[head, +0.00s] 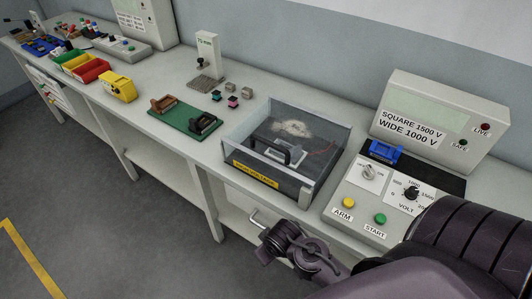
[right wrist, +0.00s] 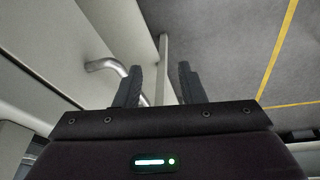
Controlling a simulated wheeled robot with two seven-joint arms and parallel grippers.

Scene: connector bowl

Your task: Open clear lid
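The clear lid (head: 318,133) is a see-through box cover over a dark test bay on the bench, in the middle right of the head view. It looks closed. A black handle (head: 268,147) shows at its front, above a yellow label (head: 256,174). My right arm comes in from the lower right, its wrist end below and in front of the bench edge, apart from the lid. In the right wrist view my right gripper (right wrist: 160,72) has its two fingers apart with nothing between them. The lid is not seen there. My left gripper is not in view.
A metal bar handle (head: 258,219) sticks out under the bench front, close to my right gripper; it shows in the right wrist view (right wrist: 108,66). Right of the lid stands a control panel (head: 346,204) with knobs and buttons. A green fixture (head: 180,121) lies left of it.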

